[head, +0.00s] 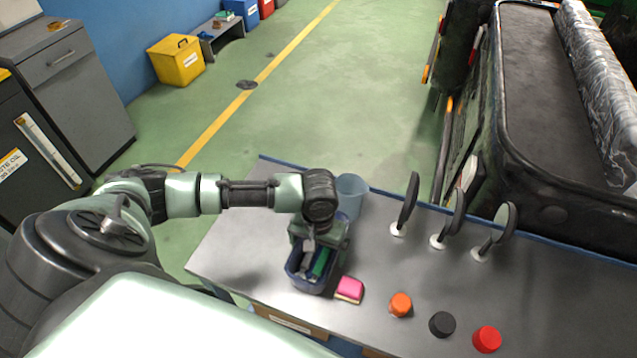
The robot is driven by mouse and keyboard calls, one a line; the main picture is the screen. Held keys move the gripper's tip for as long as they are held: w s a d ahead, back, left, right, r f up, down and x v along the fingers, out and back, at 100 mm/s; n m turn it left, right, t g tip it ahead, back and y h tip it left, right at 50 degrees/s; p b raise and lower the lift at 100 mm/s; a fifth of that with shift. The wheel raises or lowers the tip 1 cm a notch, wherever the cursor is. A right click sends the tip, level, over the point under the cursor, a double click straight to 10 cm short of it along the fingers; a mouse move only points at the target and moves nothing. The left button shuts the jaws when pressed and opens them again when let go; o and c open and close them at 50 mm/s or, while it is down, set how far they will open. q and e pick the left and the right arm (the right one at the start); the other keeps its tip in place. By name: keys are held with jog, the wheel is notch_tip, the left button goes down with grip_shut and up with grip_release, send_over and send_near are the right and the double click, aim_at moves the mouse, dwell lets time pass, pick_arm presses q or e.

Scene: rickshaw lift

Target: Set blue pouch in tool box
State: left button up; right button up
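The tool box (294,271) is a small dark blue open bin near the front left of the grey table. Inside it I see a green item (320,262) and some grey pieces. My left gripper (309,246) points down over the back part of the tool box. Its fingers are small and partly hidden by the wrist, so I cannot tell whether they are open or hold something. I cannot make out a separate blue pouch; it may be hidden under the gripper or inside the box. My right gripper is not in view.
A pink-and-yellow sponge (349,289) lies right of the box. Orange (400,304), black (442,324) and red (487,339) caps lie along the front. Three round mirrors (409,202) on white bases stand toward the back right.

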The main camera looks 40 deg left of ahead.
pick_arm(q)
jog(key=c, duration=1)
jog(key=shift+r, duration=0.1)
jog(key=shift+c, duration=0.9)
jog(key=shift+r, duration=0.1)
